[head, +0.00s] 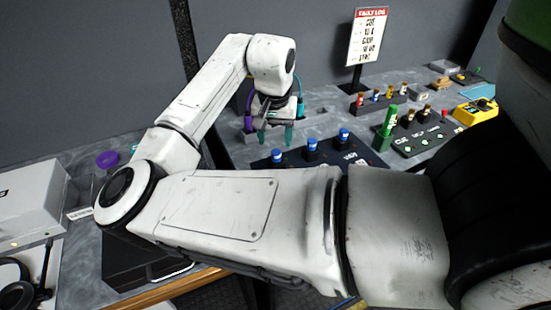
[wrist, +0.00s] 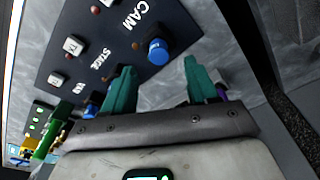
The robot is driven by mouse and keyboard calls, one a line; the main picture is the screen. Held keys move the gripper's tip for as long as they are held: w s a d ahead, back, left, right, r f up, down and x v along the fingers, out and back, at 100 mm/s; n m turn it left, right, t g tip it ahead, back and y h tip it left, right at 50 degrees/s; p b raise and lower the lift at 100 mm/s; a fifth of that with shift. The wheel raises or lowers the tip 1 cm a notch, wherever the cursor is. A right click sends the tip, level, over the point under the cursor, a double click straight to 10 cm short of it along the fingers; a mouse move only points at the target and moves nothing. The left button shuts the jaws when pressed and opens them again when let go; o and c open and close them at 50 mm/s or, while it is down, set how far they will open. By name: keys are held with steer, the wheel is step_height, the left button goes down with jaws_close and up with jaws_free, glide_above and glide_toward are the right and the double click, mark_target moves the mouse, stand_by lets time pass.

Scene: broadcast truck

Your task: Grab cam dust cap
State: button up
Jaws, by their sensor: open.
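The cam dust cap (wrist: 158,51) is a blue round cap on a dark panel beside the printed word CAM in the wrist view. My gripper (wrist: 157,72) has two teal fingers, spread apart and empty. The cap shows beyond the fingertips, roughly midway between them, with no contact visible. In the head view my gripper (head: 275,138) hangs over the back left end of the dark panel (head: 375,160), above its leftmost blue cap (head: 276,155).
A purple connector (head: 248,123) stands close left of the gripper. A green cylinder (head: 389,120), a second panel (head: 425,139) and a yellow box (head: 475,111) lie to the right. A sign (head: 367,36) stands behind. Bare grey counter (wrist: 245,50) lies right of the cap in the wrist view.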

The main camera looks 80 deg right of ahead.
mark_target(276, 151)
steer(key=shift+d+f, duration=0.15)
steer(key=shift+f, duration=1)
steer(key=shift+d+f, duration=0.1)
steer(key=shift+f, duration=1.05)
jaws_close()
steer(key=shift+r, duration=0.1)
